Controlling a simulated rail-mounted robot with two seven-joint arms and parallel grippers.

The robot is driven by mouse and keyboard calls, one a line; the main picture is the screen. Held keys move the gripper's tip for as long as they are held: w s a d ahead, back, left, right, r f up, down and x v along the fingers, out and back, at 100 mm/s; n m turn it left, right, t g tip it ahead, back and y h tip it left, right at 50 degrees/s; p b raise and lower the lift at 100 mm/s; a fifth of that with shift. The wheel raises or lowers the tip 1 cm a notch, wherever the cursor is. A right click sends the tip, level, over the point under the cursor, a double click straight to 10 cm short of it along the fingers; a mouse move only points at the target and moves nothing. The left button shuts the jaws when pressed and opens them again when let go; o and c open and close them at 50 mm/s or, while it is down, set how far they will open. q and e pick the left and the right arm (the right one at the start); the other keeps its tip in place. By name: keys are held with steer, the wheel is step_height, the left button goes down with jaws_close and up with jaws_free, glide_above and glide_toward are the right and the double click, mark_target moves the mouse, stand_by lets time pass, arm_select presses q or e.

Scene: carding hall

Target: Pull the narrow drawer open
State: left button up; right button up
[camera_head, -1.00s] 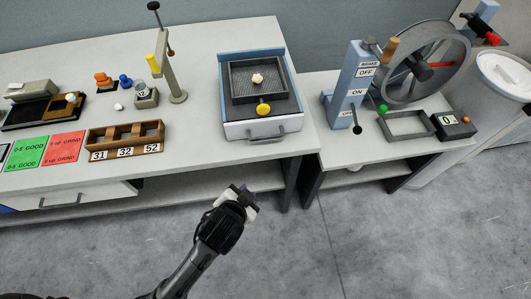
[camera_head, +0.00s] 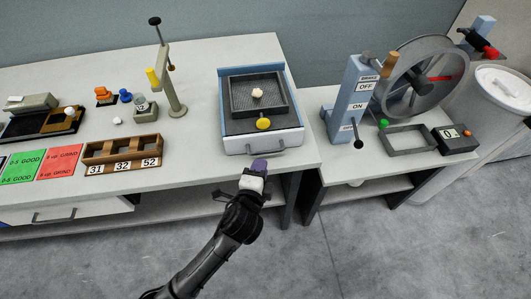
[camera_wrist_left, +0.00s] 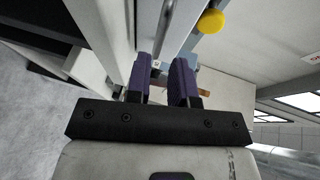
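A white box with a blue rim (camera_head: 240,146) stands at the table's right end. Its front carries a grey bar handle (camera_head: 280,147) and looks shut. A wide drawer front (camera_head: 95,208) with its own handle is under the table at left. Which one is the narrow drawer is not labelled. My left gripper (camera_head: 257,166) is just in front of and below the box's handle. In the left wrist view its two purple fingers (camera_wrist_left: 165,82) are apart with a gap between them, and a grey bar (camera_wrist_left: 167,22) shows beyond the tips. My right gripper is not in view.
A dark sieve tray (camera_head: 240,109) with a pale tuft and a yellow knob (camera_head: 263,124) sit on the box. A wooden tray (camera_head: 95,155) stands left. A lower table at right holds a brake lever stand (camera_head: 350,98) and a wheel (camera_head: 437,90). The floor in front is clear.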

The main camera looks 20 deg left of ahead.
mark_target(266, 152)
arm_select(q)
steer(key=b+x, duration=0.1)
steer(key=x, duration=0.5)
steer(key=shift+w+f, duration=0.1)
steer(key=shift+w, duration=0.2)
jaws_close()
